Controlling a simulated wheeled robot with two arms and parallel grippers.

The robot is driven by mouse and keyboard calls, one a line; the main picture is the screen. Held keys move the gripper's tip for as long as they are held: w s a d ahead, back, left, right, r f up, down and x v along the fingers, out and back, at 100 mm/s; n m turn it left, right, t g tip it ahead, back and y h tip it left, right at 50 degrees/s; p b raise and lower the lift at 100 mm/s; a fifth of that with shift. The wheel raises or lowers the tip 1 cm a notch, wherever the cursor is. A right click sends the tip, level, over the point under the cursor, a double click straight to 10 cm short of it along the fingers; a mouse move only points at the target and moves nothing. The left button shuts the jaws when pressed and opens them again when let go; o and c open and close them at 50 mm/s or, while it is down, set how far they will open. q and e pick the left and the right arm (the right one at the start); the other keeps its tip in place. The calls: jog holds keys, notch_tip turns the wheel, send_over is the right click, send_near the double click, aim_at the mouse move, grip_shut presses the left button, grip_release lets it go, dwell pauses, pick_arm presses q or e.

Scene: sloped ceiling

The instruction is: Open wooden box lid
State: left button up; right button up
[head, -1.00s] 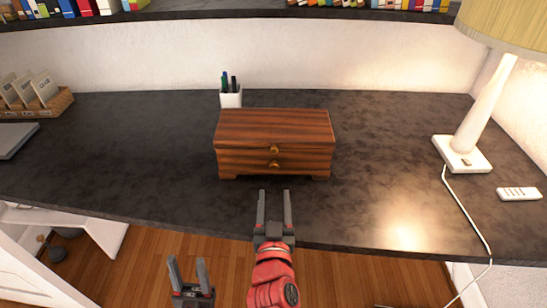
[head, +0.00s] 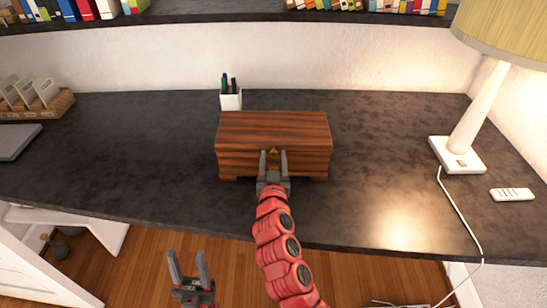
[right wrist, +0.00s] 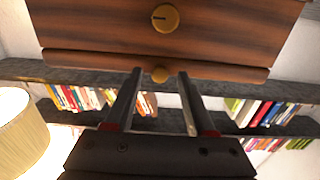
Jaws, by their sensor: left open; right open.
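The wooden box (head: 235,150) stands shut on the dark desk, with reddish-brown striped wood and its lid (head: 272,124) down. My right gripper (head: 273,153) is open at the box's front, its fingers pointing at it. In the right wrist view, which is upside down, the box (right wrist: 90,30) fills the top. A small brass knob (right wrist: 159,73) at the lid edge shows between the open fingertips (right wrist: 160,72). A larger brass piece (right wrist: 165,18) with a slot sits on the front below the lid. My left gripper (head: 187,254) is open and empty, in front of the desk edge.
A white pen cup (head: 231,99) stands behind the box. A lamp (head: 458,154) with a cord and a white remote (head: 512,194) are at the right. A card rack (head: 40,107) is at the far left. The desk (head: 130,160) is clear on both sides of the box.

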grip_shut()
dwell(1.4)
